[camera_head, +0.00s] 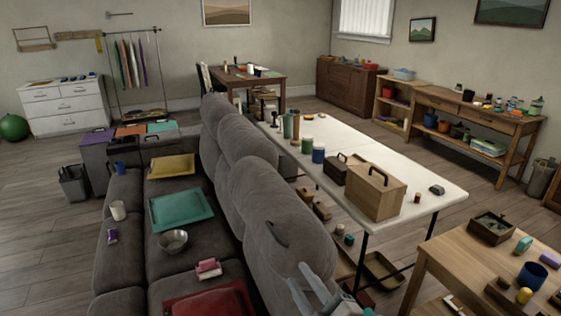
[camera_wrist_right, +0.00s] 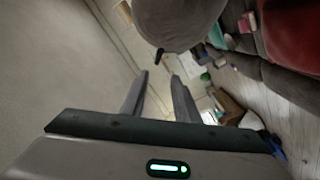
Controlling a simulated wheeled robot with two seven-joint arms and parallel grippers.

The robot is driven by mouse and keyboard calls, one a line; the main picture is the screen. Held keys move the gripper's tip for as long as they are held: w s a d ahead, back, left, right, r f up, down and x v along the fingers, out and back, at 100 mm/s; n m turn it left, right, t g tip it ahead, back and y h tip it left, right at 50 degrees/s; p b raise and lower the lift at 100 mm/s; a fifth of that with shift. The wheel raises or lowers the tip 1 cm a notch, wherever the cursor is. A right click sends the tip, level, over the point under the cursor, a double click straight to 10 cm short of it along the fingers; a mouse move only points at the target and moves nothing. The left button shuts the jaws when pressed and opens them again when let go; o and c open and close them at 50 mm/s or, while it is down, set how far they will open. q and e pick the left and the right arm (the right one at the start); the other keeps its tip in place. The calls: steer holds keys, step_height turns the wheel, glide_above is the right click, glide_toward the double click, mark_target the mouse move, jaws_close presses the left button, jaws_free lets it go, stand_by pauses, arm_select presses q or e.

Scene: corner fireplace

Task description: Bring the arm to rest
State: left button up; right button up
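My right gripper (camera_head: 298,274) shows at the bottom of the head view, in front of the back of the grey sofa (camera_head: 270,205). Its two pale fingers stand apart with nothing between them. In the right wrist view the fingers of the right gripper (camera_wrist_right: 160,75) are also apart and empty, and a grey rounded cushion (camera_wrist_right: 178,22) shows beyond them. My left gripper is in neither view.
A long white table (camera_head: 425,185) with a wooden box (camera_head: 375,195) stands right of the sofa. A wooden table (camera_head: 440,265) with a blue mug (camera_head: 532,276) is at the lower right. Trays, including a teal one (camera_head: 181,210), lie on the sofa seats. Open floor shows at left.

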steer(key=s+d+f+m+g+h, duration=0.35)
steer(key=s+d+f, duration=0.2)
steer(key=f, duration=0.25)
steer(key=s+d+f+m+g+h, duration=0.25)
steer(key=s+d+f+m, duration=0.25)
steer(key=s+f, duration=0.25)
steer(key=s+d+f+m+g, duration=0.1)
steer(key=s+d+f+g, duration=0.15)
steer(key=s, duration=0.35)
steer(key=s+d+f+m+g, duration=0.1)
steer(key=s+f+m+g, duration=0.15)
steer(key=s, duration=0.45)
steer(key=s+d+f+m+g, duration=0.1)
steer(key=s+d+f+g, duration=0.1)
steer(key=s+f, duration=0.3)
step_height(320, 180, down, 26)
steer(key=s+g, duration=0.1)
steer(key=s, duration=0.1)
steer(key=s+d+f+g, duration=0.1)
steer(key=s+d+f, duration=0.2)
steer(key=s+f, duration=1.5)
steer(key=shift+d+f+n+g+h, duration=0.2)
steer(key=shift+f+n+g+h, duration=0.1)
steer(key=shift+n, duration=0.1)
